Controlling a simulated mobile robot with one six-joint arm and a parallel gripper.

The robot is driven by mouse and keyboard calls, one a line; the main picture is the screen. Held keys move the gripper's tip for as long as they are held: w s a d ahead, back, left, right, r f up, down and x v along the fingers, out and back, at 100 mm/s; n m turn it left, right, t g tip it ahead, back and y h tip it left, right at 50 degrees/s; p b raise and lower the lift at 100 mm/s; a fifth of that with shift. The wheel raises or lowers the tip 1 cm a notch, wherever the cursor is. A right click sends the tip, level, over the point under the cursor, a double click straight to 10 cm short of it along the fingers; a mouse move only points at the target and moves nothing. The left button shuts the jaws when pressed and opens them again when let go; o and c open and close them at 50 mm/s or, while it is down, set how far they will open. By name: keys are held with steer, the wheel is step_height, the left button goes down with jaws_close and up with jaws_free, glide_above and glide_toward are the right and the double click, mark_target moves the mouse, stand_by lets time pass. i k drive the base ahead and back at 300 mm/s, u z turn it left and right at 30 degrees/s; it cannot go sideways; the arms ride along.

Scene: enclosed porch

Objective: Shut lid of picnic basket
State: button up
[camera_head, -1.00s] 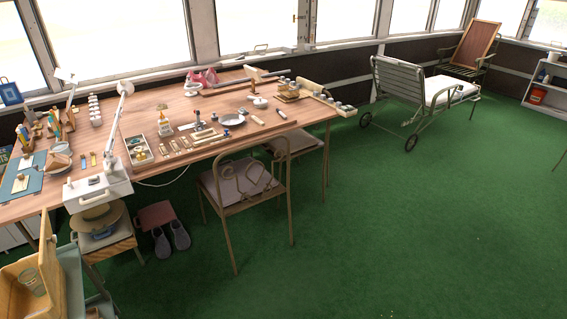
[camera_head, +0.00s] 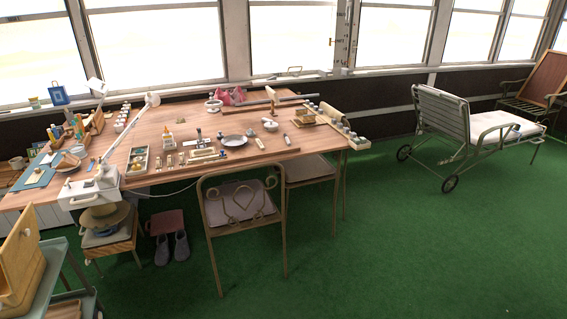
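A tan, wooden-looking box (camera_head: 12,290) stands at the lower left edge of the head view, cut off by the frame. Its lid (camera_head: 21,249) is raised nearly upright. This may be the picnic basket, but I cannot be sure; no woven basket is clear in view. The box rests on a grey-green cart (camera_head: 52,271). The inside of the box is mostly hidden. My gripper is not in view.
A long wooden table (camera_head: 180,122) with a lamp and many small things stands along the windows. A metal chair (camera_head: 240,205) stands at its front, and a stool (camera_head: 106,240) and slippers (camera_head: 171,248) are at the left.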

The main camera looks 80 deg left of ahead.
mark_target(17, 252)
steer(key=z, duration=5.1)
steer(key=i, duration=0.1)
steer(key=z, duration=2.6)
steer(key=i, duration=1)
steer(key=u, duration=0.2)
steer(key=k, duration=0.45)
steer(key=z, duration=0.7)
steer(key=i, duration=1.05)
steer(key=z, duration=0.15)
